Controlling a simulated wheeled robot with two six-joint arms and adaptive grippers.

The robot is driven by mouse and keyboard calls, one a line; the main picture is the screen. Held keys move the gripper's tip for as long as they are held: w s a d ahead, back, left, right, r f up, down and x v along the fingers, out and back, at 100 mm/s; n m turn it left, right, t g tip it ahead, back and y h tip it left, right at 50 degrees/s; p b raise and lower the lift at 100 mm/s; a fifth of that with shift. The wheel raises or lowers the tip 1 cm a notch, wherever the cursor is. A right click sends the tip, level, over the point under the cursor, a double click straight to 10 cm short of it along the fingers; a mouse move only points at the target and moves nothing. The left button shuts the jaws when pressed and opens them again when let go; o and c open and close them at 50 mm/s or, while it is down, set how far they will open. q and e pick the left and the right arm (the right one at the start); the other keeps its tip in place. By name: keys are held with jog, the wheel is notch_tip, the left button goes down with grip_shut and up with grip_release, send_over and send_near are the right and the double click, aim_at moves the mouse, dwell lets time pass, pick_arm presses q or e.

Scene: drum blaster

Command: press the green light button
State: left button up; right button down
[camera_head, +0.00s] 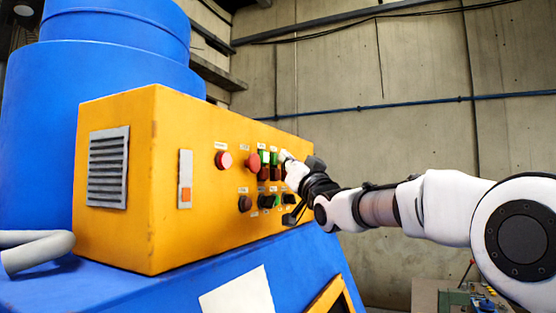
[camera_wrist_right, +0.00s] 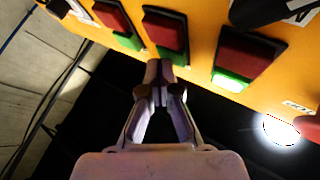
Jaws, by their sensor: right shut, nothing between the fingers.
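Red-and-green button pairs sit on the yellow control box (camera_head: 120,215). In the head view, one green button (camera_head: 265,157) shows above a dark red one, with another green button (camera_head: 274,158) beside it. My right gripper (camera_head: 286,157) is at the panel just right of these. In the right wrist view, its shut, empty fingertips (camera_wrist_right: 160,72) are at the lower edge of the middle pair, partly covering its green part (camera_wrist_right: 178,58). A brightly lit green button (camera_wrist_right: 231,81) is to their right. I cannot tell whether the fingertips touch the panel. My left gripper is out of view.
A red round button (camera_head: 223,160) and another red button (camera_head: 253,162) lie left on the panel. Dark knobs (camera_head: 245,203) are below. The box stands on a blue machine (camera_head: 130,290). Open space lies right of the box, before a concrete wall (camera_head: 420,90).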

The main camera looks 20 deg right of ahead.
jog(key=shift+w+a, duration=0.1)
dwell(0.6)
jog(key=shift+s+d+b, duration=0.4)
jog(key=shift+s+d, duration=0.2)
jog(key=shift+s, duration=0.05)
jog(key=shift+s, duration=0.1)
jog(key=s+d, duration=0.1)
jog(key=s+d+b, duration=0.1)
jog(key=s+d, duration=0.1)
jog(key=shift+s+d+b, duration=0.15)
jog(key=shift+s+b, duration=0.1)
jog(key=shift+b, duration=0.05)
dwell(0.6)
